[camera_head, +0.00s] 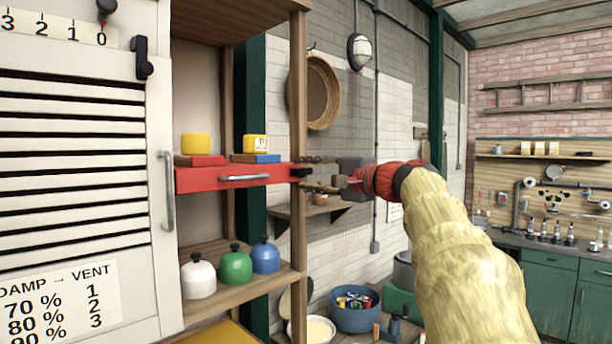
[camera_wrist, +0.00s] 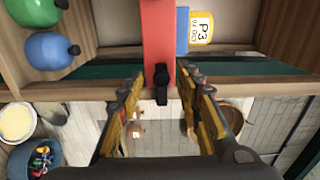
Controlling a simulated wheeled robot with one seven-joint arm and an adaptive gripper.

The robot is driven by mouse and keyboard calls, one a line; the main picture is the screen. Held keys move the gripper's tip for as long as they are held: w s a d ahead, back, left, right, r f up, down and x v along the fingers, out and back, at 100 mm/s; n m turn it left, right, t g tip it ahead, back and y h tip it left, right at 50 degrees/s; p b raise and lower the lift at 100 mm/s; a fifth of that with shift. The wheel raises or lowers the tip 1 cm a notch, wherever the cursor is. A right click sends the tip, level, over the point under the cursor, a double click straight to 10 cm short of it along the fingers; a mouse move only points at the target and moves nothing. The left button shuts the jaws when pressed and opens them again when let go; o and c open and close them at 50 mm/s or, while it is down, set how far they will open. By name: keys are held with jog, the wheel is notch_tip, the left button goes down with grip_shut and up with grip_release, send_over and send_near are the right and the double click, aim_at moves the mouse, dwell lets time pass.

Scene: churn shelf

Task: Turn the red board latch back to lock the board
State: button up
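The red board (camera_head: 225,178) lies across the wooden shelf, with a silver handle (camera_head: 244,178) on its front. Its latch is a small black lever at the right end of the board, by the shelf post; it shows in the wrist view (camera_wrist: 161,84) lying in line with the board. My gripper (camera_head: 310,174) is level with the latch, to its right in the head view. In the wrist view the gripper (camera_wrist: 160,88) is open, with one finger on each side of the latch and visible gaps between. I cannot tell how deep the latch sits between the fingertips.
A yellow block marked P3 (camera_head: 256,143) on a blue base and another yellow block (camera_head: 195,144) stand above the board. White, green and blue domed weights (camera_head: 236,267) stand on the shelf below. The wooden post (camera_head: 298,100) is close to my fingers.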

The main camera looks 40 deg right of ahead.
jog(key=s, duration=1.1)
jog(key=shift+d, duration=0.4)
jog(key=w+a+f+n+g+y, duration=0.2)
jog(key=a+f+n+g, duration=0.4)
jog(key=a+f, duration=1.55)
jog(key=s+a+f+n+g+h, duration=0.1)
jog(key=s+a+f+n+g, duration=0.1)
jog(key=s+f, duration=0.3)
jog(key=s+a+f+n+g+h, duration=0.1)
jog(key=s+a+f+n, duration=0.4)
jog(key=f, duration=0.7)
jog(key=s+a+f+n+g+h, duration=0.1)
jog(key=s+a+f+n+g, duration=0.2)
jog(key=s+f, duration=0.4)
notch_tip(320, 180, down, 2)
jog(key=shift+s+a+f+n, duration=0.1)
jog(key=shift+s+a+n, duration=0.15)
jog(key=shift+a+n, duration=0.35)
